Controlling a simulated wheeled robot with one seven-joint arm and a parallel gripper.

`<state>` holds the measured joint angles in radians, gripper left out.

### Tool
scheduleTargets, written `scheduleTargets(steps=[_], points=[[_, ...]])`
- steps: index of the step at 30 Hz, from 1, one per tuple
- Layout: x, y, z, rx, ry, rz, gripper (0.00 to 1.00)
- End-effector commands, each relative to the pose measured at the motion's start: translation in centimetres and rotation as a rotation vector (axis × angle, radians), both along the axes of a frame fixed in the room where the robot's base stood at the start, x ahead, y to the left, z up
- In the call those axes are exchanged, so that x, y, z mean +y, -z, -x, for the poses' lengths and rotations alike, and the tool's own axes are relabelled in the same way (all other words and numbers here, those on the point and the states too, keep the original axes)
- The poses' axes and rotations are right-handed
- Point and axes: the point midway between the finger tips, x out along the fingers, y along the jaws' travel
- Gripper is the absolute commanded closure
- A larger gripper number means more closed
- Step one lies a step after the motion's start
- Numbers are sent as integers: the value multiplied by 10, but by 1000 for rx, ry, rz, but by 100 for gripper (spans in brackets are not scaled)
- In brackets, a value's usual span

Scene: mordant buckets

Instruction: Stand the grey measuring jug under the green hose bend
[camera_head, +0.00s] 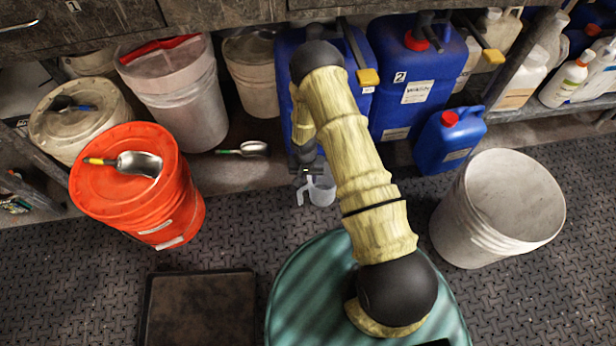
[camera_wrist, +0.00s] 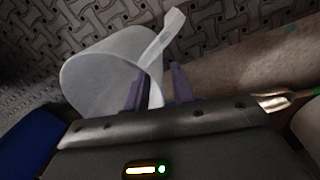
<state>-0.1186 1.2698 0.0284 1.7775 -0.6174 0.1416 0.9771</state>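The grey measuring jug (camera_head: 322,189) is small and pale, with its handle on its left side. It is in front of the blue canisters, below the end of my arm. In the wrist view the jug (camera_wrist: 98,80) fills the left middle, with its handle strip running up to the right. My gripper (camera_head: 306,172) is at the jug's handle side. In the wrist view its two purple fingers (camera_wrist: 158,88) stand apart on either side of the pale handle; whether they press on it I cannot tell. I cannot make out a green hose bend in either view.
Blue canisters (camera_head: 409,95) stand behind the jug, a smaller blue one (camera_head: 449,141) to its right. A white bucket (camera_head: 490,225) is at right. An orange bucket (camera_head: 143,190) bears a metal scoop (camera_head: 135,164). Another scoop (camera_head: 252,149) lies left of the jug.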

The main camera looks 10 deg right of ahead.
Motion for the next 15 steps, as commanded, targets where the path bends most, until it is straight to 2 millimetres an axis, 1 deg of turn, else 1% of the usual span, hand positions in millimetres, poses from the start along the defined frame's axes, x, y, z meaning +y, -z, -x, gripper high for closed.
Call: scheduleTargets(steps=[5,8,11,15], points=[[0,-1,0,0,0,0,75],[0,-5,0,0,-1,0,75],[0,-14,0,-1,0,0,75],[2,-36,-1,-2,-1,-1,75]])
